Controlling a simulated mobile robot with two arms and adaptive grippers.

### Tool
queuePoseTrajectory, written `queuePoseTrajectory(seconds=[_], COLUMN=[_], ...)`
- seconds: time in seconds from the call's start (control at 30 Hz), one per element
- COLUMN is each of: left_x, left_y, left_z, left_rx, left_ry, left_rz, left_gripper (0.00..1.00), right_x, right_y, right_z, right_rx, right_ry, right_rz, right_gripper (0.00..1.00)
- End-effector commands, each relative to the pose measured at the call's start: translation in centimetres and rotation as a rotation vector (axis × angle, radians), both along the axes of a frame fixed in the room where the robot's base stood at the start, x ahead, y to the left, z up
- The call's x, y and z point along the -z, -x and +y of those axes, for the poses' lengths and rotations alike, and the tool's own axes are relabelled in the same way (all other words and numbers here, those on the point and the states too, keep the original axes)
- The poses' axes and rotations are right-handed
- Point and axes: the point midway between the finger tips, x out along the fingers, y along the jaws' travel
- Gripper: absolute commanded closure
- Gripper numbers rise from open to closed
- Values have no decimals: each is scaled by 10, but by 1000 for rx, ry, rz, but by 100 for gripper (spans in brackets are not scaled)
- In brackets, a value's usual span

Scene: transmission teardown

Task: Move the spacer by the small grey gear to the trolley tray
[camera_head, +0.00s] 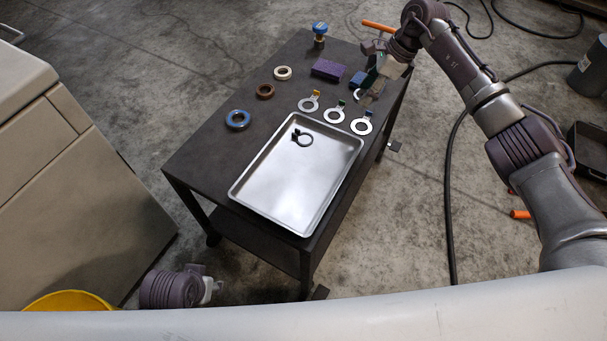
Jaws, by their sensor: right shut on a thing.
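My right gripper (370,97) reaches down over the far right part of the trolley top, shut on a pale ring-like spacer (358,94) that it partly hides. Three flat steel spacers with tabs lie in a row beyond the tray: one with a yellow tab (309,104), one with a green tab (334,115) and one with a blue tab (361,126). The metal trolley tray (256,198) holds a dark open ring (303,139) near its far end. A small grey gear cannot be made out. My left gripper (212,289) shows only partly at the lower left, away from the trolley.
On the dark trolley (200,159) are a blue ring (238,119), a brown ring (265,91), a pale ring (283,72), a purple block (328,69) and a blue-topped part (319,33). Most of the tray is bare. A beige cabinet (80,200) stands at left.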

Motion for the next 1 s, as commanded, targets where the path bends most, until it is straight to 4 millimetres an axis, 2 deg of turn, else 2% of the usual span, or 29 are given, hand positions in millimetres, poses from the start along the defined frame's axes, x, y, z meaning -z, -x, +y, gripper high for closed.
queuePoseTrajectory(seconds=[0.13, 0.4, 0.53, 0.8, 1.0], left_x=[-1, 6, 8, 9, -12], left_y=[0, 0, 0, 0, 1], left_z=[0, 0, 0, 0, 0], left_rx=[0, 1, 1, 1, -1], left_ry=[0, 0, 0, 0, 1], left_rz=[1, 4, 5, 6, -9], left_gripper=[60, 60, 60, 60, 60], right_x=[12, 48, 61, 80, 107], right_y=[12, 61, 79, 90, 90], right_z=[11, 49, 63, 72, 72], right_rx=[12, 10, 11, 14, 14], right_ry=[0, -2, -1, -1, -1], right_rz=[2, 3, 1, 1, 1], right_gripper=[86, 86, 86, 86, 86])
